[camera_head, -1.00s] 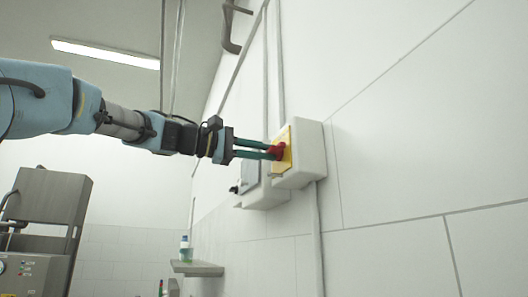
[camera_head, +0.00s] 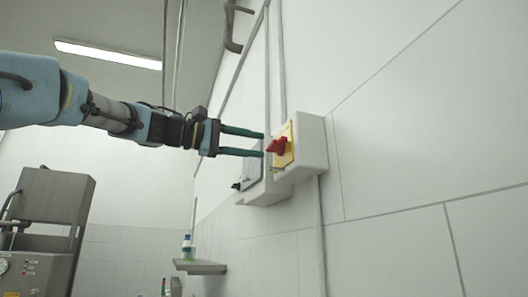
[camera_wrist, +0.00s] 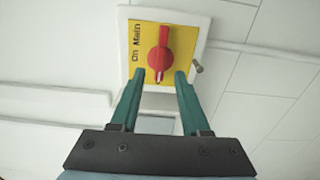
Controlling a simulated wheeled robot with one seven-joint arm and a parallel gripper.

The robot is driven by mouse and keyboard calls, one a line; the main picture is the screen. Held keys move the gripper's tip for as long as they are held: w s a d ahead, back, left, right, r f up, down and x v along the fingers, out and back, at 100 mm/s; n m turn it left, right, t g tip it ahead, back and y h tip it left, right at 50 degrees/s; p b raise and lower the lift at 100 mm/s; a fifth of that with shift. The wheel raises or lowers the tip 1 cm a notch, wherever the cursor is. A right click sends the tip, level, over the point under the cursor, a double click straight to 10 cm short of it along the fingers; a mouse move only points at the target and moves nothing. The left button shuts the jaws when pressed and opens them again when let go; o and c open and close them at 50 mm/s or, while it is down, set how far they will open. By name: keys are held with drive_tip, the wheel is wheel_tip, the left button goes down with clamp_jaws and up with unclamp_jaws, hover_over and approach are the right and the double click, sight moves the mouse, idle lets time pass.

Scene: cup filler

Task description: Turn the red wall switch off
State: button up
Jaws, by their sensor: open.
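The red wall switch (camera_head: 277,146) is a rotary knob on a yellow plate (camera_head: 289,133), set on a white box (camera_head: 313,150) on the wall. In the wrist view the red knob (camera_wrist: 159,55) stands roughly upright in the picture, its white mark at the lower end, with "On" and "Main" lettering on the left of the plate. My gripper (camera_head: 263,145) is open and empty, with two green fingers. Its tips are just short of the knob. In the wrist view the fingertips (camera_wrist: 160,74) lie either side of the knob's lower end, apart from it.
A second box with a grey front (camera_head: 252,170) sits on the wall beside the switch box, behind my fingers. Conduits run up the wall. A small shelf (camera_head: 200,267) holds a bottle (camera_head: 187,247). A steel machine (camera_head: 50,220) stands at the left.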

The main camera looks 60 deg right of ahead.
drive_tip(key=b+v, duration=0.2)
drive_tip(key=v, duration=0.5)
drive_tip(key=shift+w, duration=0.1)
